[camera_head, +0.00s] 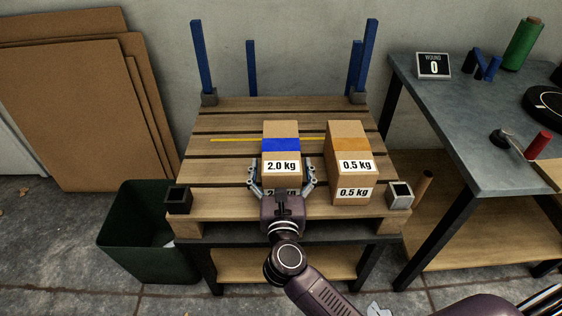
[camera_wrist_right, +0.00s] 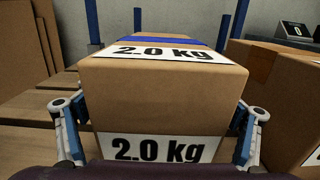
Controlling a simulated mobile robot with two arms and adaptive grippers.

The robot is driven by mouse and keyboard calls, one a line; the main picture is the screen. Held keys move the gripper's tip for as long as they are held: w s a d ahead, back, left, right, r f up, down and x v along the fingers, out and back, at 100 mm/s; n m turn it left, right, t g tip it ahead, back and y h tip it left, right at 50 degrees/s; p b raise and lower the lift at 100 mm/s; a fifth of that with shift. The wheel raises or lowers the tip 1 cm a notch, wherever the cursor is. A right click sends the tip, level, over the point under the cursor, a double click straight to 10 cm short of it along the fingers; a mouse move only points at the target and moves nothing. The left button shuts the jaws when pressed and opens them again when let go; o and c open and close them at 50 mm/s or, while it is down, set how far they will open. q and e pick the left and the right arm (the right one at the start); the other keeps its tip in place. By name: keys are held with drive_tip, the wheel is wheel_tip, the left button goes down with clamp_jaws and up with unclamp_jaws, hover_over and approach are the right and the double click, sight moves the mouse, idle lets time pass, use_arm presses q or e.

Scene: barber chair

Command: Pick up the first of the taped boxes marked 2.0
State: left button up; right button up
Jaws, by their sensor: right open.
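The taped box marked 2.0 kg (camera_head: 281,146) stands on the slatted wooden pallet (camera_head: 225,122), with blue tape across its top. It also shows large and close in the right wrist view (camera_wrist_right: 165,85). My right gripper (camera_head: 282,178) is open at the near end of this box, with a finger on each side of it. In the right wrist view the fingers (camera_wrist_right: 160,130) flank the box; whether they touch it I cannot tell. The gripper partly hides the box's front label. My left gripper is not in view.
A box marked 0.5 kg with orange tape (camera_head: 348,145) stands close on the right. Blue posts (camera_head: 201,58) rise at the pallet's back corners. A green bin (camera_head: 150,235) is at left, a grey worktable (camera_head: 460,120) at right. The pallet's left part is clear.

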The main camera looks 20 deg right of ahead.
drive_tip(key=shift+c, duration=0.4)
drive_tip(key=c, duration=2)
drive_tip(key=shift+w+r, duration=0.2)
drive_tip(key=shift+r, duration=0.2)
